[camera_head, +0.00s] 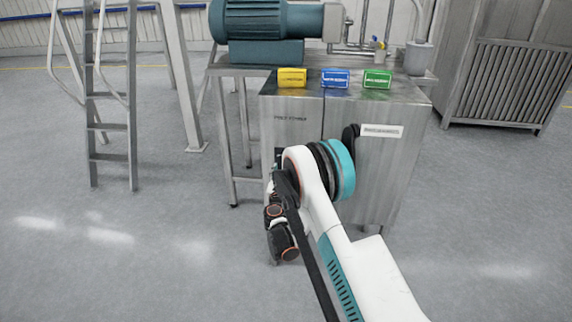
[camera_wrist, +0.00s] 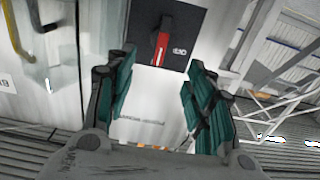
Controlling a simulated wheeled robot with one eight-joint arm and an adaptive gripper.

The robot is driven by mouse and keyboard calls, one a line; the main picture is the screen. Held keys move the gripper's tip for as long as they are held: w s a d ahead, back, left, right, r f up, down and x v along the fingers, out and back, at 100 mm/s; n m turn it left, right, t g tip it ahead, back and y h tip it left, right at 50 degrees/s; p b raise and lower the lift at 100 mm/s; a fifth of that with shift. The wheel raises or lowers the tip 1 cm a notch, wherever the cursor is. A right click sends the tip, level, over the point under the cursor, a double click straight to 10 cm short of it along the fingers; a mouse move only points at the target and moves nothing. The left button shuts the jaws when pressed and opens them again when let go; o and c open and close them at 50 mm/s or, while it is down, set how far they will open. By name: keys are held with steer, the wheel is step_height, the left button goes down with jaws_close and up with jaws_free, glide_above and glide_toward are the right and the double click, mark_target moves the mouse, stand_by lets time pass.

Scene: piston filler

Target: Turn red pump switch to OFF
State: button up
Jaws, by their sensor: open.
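In the wrist view, the red pump switch (camera_wrist: 162,49) is a red lever on a dark square plate (camera_wrist: 187,25) fixed to the pale metal cabinet. The lever stands close to upright in that picture, slightly tilted. A small white marking beside it looks turned over and is hard to read. My gripper (camera_wrist: 163,63) is open and empty. Its two teal fingers stand either side of the lever's line, and I see no contact with it. In the head view, the switch and my fingers are hidden behind my arm at the cabinet's left front.
The steel cabinet (camera_head: 385,170) carries yellow (camera_head: 292,78), blue (camera_head: 335,79) and green (camera_head: 377,79) boxes on top. A teal motor (camera_head: 255,25) stands behind them. A ladder (camera_head: 108,100) stands at the left. A louvred steel unit (camera_head: 520,80) stands at the right. Floor in front is clear.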

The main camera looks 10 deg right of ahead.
steer(key=b+x, duration=0.2)
steer(key=x, duration=0.6)
steer(key=c, duration=1)
